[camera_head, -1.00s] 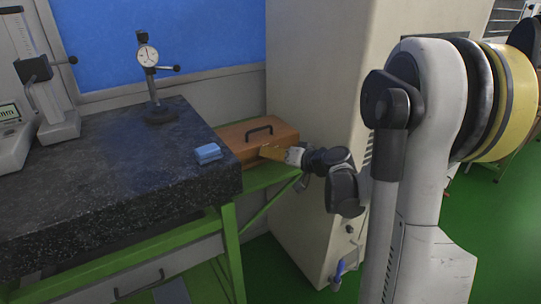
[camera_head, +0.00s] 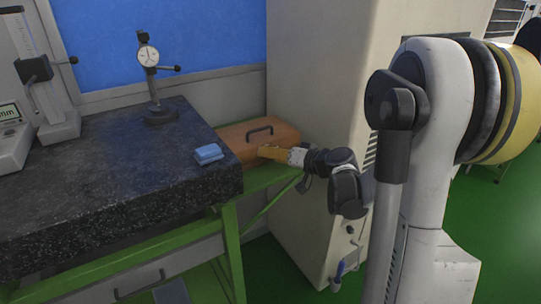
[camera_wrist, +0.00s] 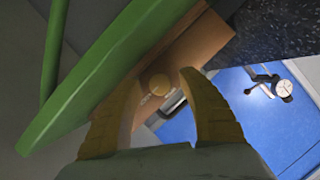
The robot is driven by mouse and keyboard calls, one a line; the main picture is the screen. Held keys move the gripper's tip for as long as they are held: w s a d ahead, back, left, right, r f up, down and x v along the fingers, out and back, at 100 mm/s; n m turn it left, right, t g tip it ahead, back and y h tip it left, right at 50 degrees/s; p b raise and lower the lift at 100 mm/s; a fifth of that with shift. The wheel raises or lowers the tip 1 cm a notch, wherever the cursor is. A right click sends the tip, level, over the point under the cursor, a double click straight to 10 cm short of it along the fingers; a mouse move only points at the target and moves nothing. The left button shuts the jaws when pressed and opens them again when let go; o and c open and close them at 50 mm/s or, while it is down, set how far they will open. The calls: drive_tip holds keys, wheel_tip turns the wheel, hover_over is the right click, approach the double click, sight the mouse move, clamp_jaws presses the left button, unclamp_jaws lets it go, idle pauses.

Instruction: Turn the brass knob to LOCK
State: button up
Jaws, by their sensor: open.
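The brass knob (camera_wrist: 158,85) is a small round disc on the face of the brown wooden case in the wrist view. Small pale marks sit beside it, too small to read. My gripper (camera_wrist: 158,79) is open, with one yellow finger on each side of the knob in the picture; I cannot tell whether either finger touches it. The wooden case (camera_head: 279,132) has a dark handle on top and sits beyond the granite slab's right edge in the head view. My gripper (camera_head: 261,152) is at the case's front there, and the knob is hidden.
A green frame rail (camera_wrist: 110,80) runs close to my left finger in the wrist view. The dark granite slab (camera_head: 100,185) carries a blue block (camera_head: 208,153) and a dial gauge stand (camera_head: 157,112). A beige cabinet (camera_head: 318,90) stands right behind the case.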

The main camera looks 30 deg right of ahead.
drive_tip(key=v, duration=1.1)
drive_tip(key=shift+r, duration=0.2)
drive_tip(key=shift+s, duration=0.15)
